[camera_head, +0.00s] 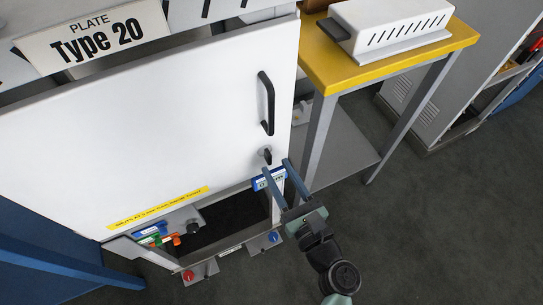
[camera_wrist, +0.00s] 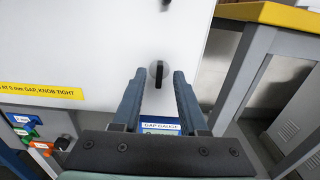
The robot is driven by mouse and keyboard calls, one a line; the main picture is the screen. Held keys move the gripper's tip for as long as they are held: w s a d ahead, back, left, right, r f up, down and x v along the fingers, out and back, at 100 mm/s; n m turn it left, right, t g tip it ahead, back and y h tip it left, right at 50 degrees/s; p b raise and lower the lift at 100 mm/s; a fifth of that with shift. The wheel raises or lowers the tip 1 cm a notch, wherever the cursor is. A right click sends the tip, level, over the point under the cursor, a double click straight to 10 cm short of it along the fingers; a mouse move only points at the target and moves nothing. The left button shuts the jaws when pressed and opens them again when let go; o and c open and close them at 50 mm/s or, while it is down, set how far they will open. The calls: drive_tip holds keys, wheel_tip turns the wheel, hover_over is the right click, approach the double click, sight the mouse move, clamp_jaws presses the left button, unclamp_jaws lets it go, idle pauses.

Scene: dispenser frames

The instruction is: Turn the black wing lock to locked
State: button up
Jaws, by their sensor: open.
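The black wing lock (camera_head: 267,155) is on the white door (camera_head: 180,110), below the black bar handle (camera_head: 267,103) near the door's right edge. In the wrist view the wing lock (camera_wrist: 159,74) stands about upright on a round grey base, between and beyond my fingertips. My gripper (camera_head: 276,166) is open and empty, its two fingers pointing at the door just below and beside the wing lock. In the wrist view my gripper (camera_wrist: 158,76) has a finger on each side of the lock; contact is not visible.
A yellow-topped table (camera_head: 380,60) with a white vented box (camera_head: 395,25) stands close on the right. Below the door are a blue gap gauge label (camera_wrist: 160,127), coloured clips (camera_head: 160,238) and small units with a red knob (camera_head: 188,275) and a blue knob (camera_head: 273,237). Floor at right is clear.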

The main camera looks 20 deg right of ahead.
sight(270, 158)
drive_tip(key=shift+w, duration=2)
clamp_jaws()
